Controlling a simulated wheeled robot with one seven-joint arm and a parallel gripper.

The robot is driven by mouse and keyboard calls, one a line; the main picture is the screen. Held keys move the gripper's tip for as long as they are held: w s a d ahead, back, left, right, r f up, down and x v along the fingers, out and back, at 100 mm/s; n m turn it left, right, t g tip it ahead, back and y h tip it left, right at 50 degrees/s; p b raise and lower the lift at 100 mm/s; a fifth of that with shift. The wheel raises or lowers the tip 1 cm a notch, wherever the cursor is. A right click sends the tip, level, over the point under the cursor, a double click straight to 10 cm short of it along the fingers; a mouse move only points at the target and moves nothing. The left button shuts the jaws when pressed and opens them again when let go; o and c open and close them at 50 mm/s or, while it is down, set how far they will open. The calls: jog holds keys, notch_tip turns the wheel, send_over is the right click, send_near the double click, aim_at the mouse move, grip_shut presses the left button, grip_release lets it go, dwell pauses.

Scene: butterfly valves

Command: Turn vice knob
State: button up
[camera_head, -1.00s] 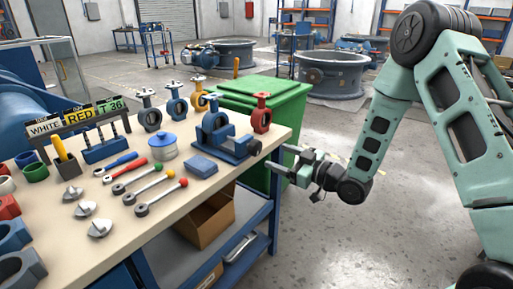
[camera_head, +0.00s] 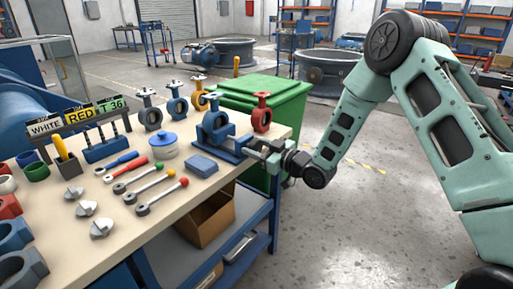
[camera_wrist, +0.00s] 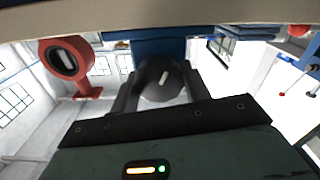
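The blue vice (camera_head: 214,128) stands on the bench's right end, holding a blue valve body. Its round black knob (camera_wrist: 160,82) shows in the wrist view with a pale bar mark on its face. My gripper (camera_head: 260,148) is at the knob on the vice's right side. In the wrist view my gripper (camera_wrist: 162,92) has one finger on each side of the knob, with the fingers spread about its width. A thin gap seems to show beside the knob, so I see no clear grip. In the head view the fingers mostly hide the knob.
The red valve (camera_head: 262,113) stands close behind my gripper. It also shows in the wrist view (camera_wrist: 66,60). A green bin (camera_head: 285,95) stands behind the bench. The bench top (camera_head: 150,225) holds tools, several valves and a blue block (camera_head: 201,165). Open floor lies right.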

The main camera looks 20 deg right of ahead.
jog(key=c, duration=0.4)
jog(key=shift+o, duration=0.2)
jog(key=shift+m, duration=0.5)
jog(key=o, duration=1)
jog(key=b+v, duration=0.1)
jog(key=v, duration=1.6)
jog(key=shift+s+d, duration=0.15)
